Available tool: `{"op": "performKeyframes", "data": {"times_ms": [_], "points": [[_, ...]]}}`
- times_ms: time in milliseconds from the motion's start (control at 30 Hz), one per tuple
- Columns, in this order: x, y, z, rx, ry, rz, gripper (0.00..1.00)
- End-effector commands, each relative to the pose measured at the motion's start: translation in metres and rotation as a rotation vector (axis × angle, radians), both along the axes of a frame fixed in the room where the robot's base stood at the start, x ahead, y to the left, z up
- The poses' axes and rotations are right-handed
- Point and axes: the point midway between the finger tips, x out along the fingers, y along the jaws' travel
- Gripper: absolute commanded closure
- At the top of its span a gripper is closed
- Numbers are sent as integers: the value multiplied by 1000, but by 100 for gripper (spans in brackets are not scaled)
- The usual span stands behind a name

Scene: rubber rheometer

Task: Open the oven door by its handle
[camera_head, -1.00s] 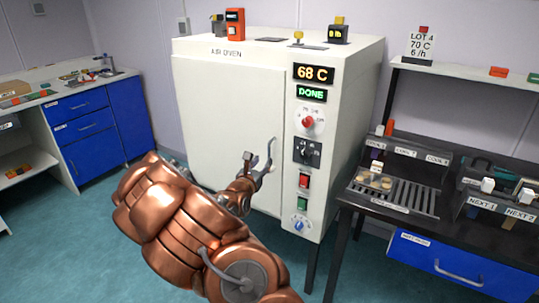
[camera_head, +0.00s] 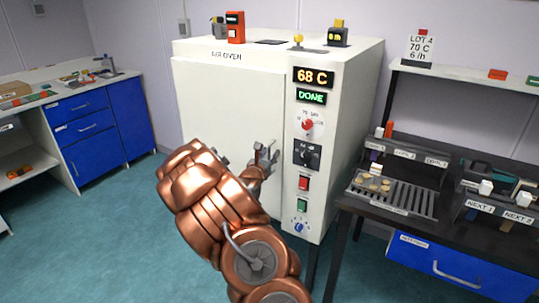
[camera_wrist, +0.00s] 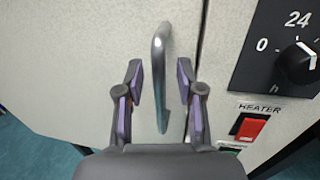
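The air oven (camera_head: 300,120) stands ahead with its pale door (camera_head: 225,110) shut. Its grey bar handle (camera_wrist: 159,75) runs upright near the door's right edge in the wrist view. My gripper (camera_wrist: 158,80) is open, with one finger on each side of the handle in the picture. Gaps show between both fingers and the bar, and I cannot tell the depth between them. In the head view my gripper (camera_head: 265,152) is in front of the door and covers most of the handle.
The control panel right of the door has a dial (camera_wrist: 299,62) and a red heater switch (camera_wrist: 250,127). A dark bench (camera_head: 400,222) with racks stands to the right. Blue drawers (camera_head: 92,130) are at the left. Teal floor (camera_head: 110,230) is free in front.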

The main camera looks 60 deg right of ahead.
Motion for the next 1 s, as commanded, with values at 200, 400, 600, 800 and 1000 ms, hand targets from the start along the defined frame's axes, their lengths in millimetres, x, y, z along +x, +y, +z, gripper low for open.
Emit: {"op": "performKeyframes", "data": {"times_ms": [200,400,600,800,1000], "points": [[0,0,0,0,0,0,72],[0,0,0,0,0,0,93],[0,0,0,0,0,0,100],[0,0,0,0,0,0,100],[0,-3,0,0,-1,-1,100]]}}
